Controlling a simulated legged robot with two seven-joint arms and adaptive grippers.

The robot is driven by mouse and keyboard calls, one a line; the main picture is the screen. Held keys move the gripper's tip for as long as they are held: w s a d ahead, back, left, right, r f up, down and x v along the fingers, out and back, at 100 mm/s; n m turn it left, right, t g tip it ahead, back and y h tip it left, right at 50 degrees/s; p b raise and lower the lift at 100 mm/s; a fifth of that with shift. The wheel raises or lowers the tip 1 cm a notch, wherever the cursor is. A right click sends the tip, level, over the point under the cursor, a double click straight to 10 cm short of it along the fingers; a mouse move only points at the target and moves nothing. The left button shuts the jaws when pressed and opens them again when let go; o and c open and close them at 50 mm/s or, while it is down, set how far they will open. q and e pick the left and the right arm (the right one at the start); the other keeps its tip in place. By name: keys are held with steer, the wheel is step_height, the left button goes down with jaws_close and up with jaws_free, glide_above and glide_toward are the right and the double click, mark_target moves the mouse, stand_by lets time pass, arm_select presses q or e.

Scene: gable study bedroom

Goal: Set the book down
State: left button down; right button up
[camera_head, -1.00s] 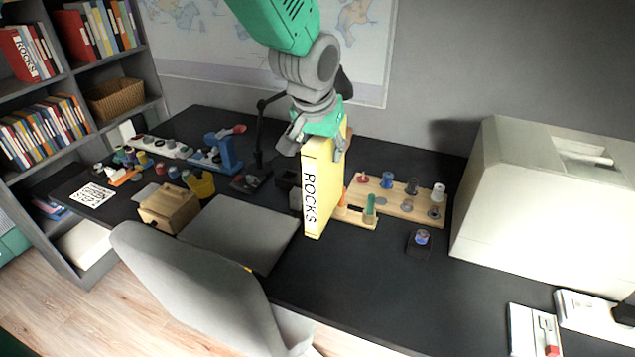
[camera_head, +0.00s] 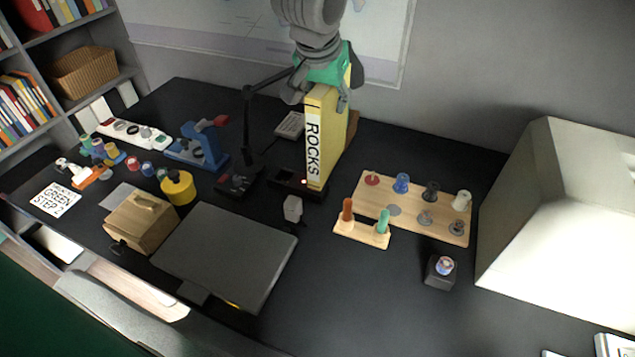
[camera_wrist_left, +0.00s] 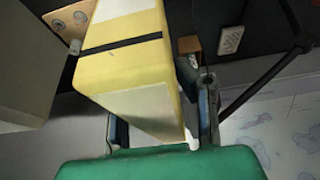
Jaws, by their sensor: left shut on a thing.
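The yellow book (camera_head: 325,145), with "ROCKS" on its white spine label, is upright over the back middle of the dark desk (camera_head: 330,285). My left gripper (camera_head: 327,92) is shut on its top end, coming from above. In the left wrist view the book (camera_wrist_left: 122,68) sits between the two fingers of the gripper (camera_wrist_left: 162,125). My right gripper is not in view.
A wooden peg board (camera_head: 400,207) stands right of the book, and a thin black lamp arm (camera_head: 247,120) left of it. A wooden box (camera_head: 140,222), a grey flat panel (camera_head: 225,255) and a large white case (camera_head: 560,220) flank clear desk at front centre.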

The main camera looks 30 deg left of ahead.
mark_target(327, 168)
arm_select(q)
steer(key=f+b, duration=0.4)
steer(key=shift+s+f, duration=0.25)
steer(key=shift+s, duration=0.15)
steer(key=f+b, duration=0.5)
steer(key=shift+w, duration=0.25)
steer(key=shift+a+f, duration=0.1)
steer(key=shift+f, duration=0.15)
step_height(327, 168, down, 5)
steer(key=shift+f+b, duration=0.2)
steer(key=shift+b, duration=0.35)
steer(key=shift+f, duration=2.25)
steer(key=shift+s+b, duration=0.1)
steer(key=shift+b, duration=0.2)
